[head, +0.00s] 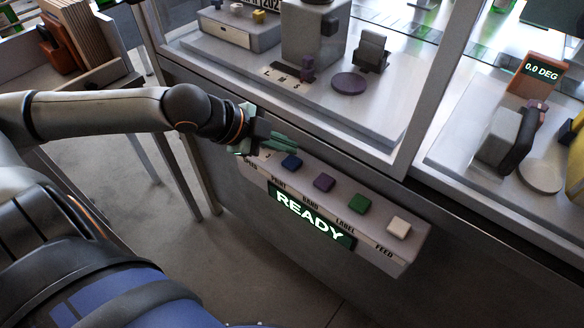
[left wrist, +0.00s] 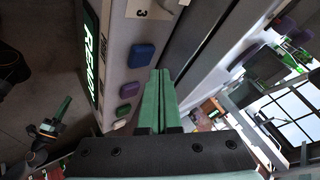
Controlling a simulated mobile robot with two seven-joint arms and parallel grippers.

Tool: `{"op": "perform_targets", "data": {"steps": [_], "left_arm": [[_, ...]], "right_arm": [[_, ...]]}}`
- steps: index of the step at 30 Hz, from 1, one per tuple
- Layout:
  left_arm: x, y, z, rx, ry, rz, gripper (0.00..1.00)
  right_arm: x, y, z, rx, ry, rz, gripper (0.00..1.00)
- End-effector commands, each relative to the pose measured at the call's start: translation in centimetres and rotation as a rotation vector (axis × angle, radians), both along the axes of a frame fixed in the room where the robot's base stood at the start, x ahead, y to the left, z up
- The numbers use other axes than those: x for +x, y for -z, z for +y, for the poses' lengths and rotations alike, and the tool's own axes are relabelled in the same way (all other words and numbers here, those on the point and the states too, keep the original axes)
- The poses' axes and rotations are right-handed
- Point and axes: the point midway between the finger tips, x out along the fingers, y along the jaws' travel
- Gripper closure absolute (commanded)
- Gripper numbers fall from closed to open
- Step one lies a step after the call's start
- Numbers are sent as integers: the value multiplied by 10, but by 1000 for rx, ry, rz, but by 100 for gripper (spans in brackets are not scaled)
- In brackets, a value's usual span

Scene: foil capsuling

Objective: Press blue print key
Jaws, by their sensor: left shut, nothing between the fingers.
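The blue key (head: 291,162) is on the sloped top of a grey key panel (head: 415,240), above the label PRINT. My left gripper (head: 294,149) is shut and empty, its green fingertips just behind and above the blue key. In the left wrist view the fingertips (left wrist: 160,72) are beside the blue key (left wrist: 142,55), to its right; I cannot tell whether they touch the panel. What looks like my right gripper (left wrist: 62,112) shows small at the left of the left wrist view, its fingers too small to judge.
Purple (head: 324,182), green (head: 358,204) and white (head: 398,227) keys follow in a row to the right. The panel's display (head: 310,215) reads READY. A metal-framed bench (head: 400,170) stands close behind the panel. Open floor lies in front.

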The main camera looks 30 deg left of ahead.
Motion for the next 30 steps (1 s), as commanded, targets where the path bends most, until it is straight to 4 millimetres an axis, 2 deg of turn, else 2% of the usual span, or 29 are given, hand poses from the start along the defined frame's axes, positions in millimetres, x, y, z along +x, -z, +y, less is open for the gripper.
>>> {"op": "perform_targets", "data": {"steps": [3, 12, 30], "left_arm": [[0, 7, 0, 1, 0, -1, 100], [0, 6, 0, 0, 0, 0, 100], [0, 6, 0, 0, 0, 0, 100]], "right_arm": [[1, 5, 2, 2, -4, 2, 100], [4, -1, 3, 5, -5, -10, 100], [4, 0, 4, 5, -7, -10, 100]]}}
